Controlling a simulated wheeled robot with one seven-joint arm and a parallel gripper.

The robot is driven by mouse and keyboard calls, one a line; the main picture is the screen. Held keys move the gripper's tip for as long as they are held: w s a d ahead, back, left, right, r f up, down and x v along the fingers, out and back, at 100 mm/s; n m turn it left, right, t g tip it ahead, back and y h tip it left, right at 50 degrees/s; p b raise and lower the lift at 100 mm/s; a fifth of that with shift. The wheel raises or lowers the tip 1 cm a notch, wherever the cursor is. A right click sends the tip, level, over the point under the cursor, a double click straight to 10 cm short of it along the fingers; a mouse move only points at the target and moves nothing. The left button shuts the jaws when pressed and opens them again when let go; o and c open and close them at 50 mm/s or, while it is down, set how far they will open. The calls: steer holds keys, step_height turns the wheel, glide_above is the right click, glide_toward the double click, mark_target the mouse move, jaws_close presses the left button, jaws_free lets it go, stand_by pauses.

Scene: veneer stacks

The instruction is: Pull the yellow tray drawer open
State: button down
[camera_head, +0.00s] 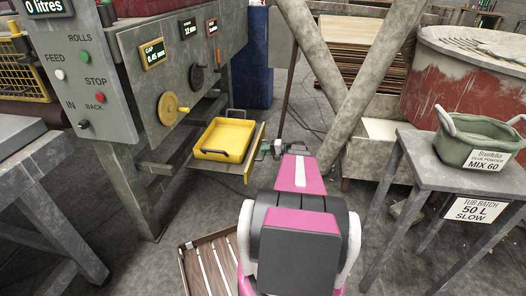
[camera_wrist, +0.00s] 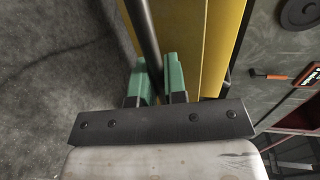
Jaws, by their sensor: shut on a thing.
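The yellow tray (camera_head: 228,132) sits on a sliding drawer that sticks out from under the grey machine's panel. The drawer's yellow front (camera_head: 254,154) faces my arm, and it fills the middle of the wrist view (camera_wrist: 210,50). A dark bar handle (camera_wrist: 143,30) runs along that front. My gripper (camera_head: 271,147) is at the drawer front. In the wrist view, the green fingers of my gripper (camera_wrist: 157,75) are shut on the bar handle, one on each side. The handle's far end is out of the wrist view.
The grey machine (camera_head: 150,100) with dials and buttons stands at left. A slatted wooden pallet (camera_head: 208,262) lies on the floor near my base. A grey table (camera_head: 430,152) with a green tub (camera_head: 474,142) stands at right. Slanted posts (camera_head: 362,85) rise behind my arm.

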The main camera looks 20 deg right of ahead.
steer(key=c, duration=1.2)
jaws_free()
steer(key=v, duration=1)
steer(key=shift+s+d, duration=0.15)
steer(key=shift+d, duration=0.2)
